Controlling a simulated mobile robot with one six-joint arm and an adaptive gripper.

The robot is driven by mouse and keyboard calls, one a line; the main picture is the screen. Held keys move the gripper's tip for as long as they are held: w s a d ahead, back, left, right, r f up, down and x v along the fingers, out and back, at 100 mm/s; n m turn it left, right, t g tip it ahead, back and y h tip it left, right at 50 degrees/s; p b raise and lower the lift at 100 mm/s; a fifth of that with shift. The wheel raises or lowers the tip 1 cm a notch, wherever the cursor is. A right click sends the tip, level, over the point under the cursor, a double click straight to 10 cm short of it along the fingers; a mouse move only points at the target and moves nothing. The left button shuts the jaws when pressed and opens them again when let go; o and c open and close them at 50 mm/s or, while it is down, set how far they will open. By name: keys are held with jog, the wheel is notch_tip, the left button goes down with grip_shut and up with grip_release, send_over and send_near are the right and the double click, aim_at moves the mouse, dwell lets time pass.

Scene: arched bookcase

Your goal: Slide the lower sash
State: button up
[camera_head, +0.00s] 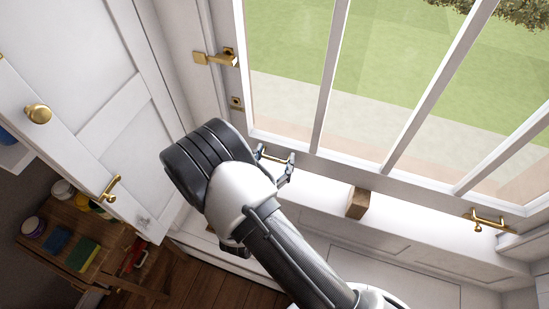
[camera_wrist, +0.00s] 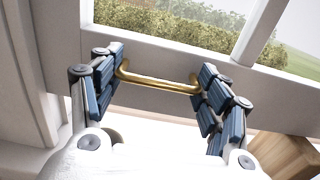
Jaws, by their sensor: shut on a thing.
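The lower sash (camera_head: 400,180) is a white frame with glass panes and upright bars. Grass and paving show through it. Its bottom rail carries a brass bar handle (camera_wrist: 158,84) at the left, and a second brass handle (camera_head: 487,220) at the right end. My gripper (camera_head: 275,160) is at the left handle. In the wrist view, my gripper's (camera_wrist: 160,78) blue-padded fingers are shut on the two ends of that handle. The sash's bottom rail looks close to the white sill; the wrist and arm hide part of the sill, and I cannot tell the exact gap.
A wooden block (camera_head: 358,203) stands on the sill right of my gripper. A brass latch (camera_head: 215,58) is on the left window frame. A white panelled door (camera_head: 105,110) stands open at left. Below it, a wooden shelf unit (camera_head: 90,225) holds jars and sponges.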

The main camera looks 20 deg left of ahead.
jog(key=shift+d, duration=0.15)
jog(key=c, duration=0.4)
jog(key=shift+o, duration=0.2)
jog(key=p, duration=0.8)
send_near(282, 119)
jog(key=w, duration=0.5)
jog(key=shift+w+d+r, duration=0.1)
jog(key=shift+w+d, duration=0.05)
jog(key=shift+w, duration=0.05)
